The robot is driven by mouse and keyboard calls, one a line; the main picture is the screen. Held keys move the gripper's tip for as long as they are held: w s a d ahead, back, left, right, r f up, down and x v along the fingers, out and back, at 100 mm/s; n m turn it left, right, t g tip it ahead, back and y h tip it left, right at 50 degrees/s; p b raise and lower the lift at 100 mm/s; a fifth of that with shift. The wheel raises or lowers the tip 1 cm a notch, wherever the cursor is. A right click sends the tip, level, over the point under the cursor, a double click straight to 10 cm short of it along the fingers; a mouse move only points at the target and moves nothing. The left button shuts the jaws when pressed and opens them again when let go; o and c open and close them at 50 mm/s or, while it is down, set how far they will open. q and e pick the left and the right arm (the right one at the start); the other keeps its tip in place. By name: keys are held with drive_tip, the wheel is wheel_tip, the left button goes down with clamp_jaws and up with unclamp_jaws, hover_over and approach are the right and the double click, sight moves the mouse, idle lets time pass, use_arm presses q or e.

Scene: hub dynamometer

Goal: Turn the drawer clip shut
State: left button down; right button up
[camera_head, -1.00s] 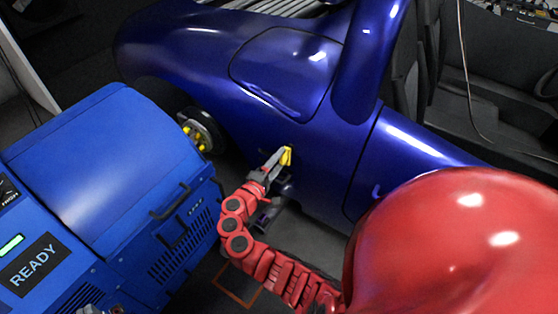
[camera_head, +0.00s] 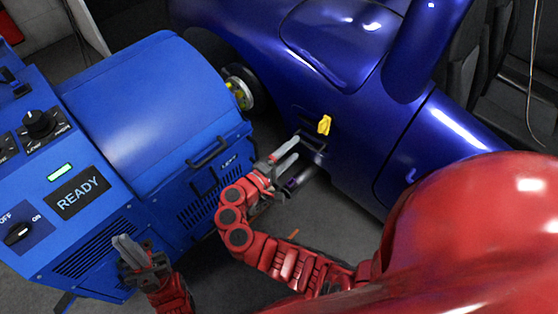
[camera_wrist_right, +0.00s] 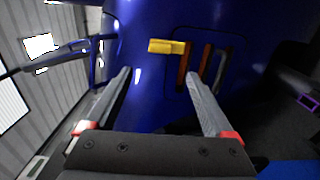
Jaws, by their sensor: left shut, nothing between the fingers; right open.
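The yellow clip (camera_head: 324,125) sits on the side of the dark blue car body. In the right wrist view the clip (camera_wrist_right: 168,46) lies roughly level, its long end pointing left, beside a recess holding an orange-red bar (camera_wrist_right: 183,66) and a dark bar. My right gripper (camera_head: 298,146) is open and empty, a short way left of and below the clip in the head view. In the right wrist view its fingers (camera_wrist_right: 158,74) point toward the clip, apart from it. My left gripper (camera_head: 122,240) is shut and empty, in front of the blue machine.
The blue dynamometer cabinet (camera_head: 150,100) fills the left, with a READY display (camera_head: 80,194), knobs and a black handle (camera_head: 208,152). A wheel hub (camera_head: 239,88) lies between cabinet and car. Grey floor (camera_head: 325,215) shows below the car. A red rounded surface covers the lower right.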

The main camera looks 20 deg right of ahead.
drive_tip(key=v, duration=0.5)
drive_tip(key=shift+s+a, duration=0.1)
drive_tip(key=shift+a, duration=0.15)
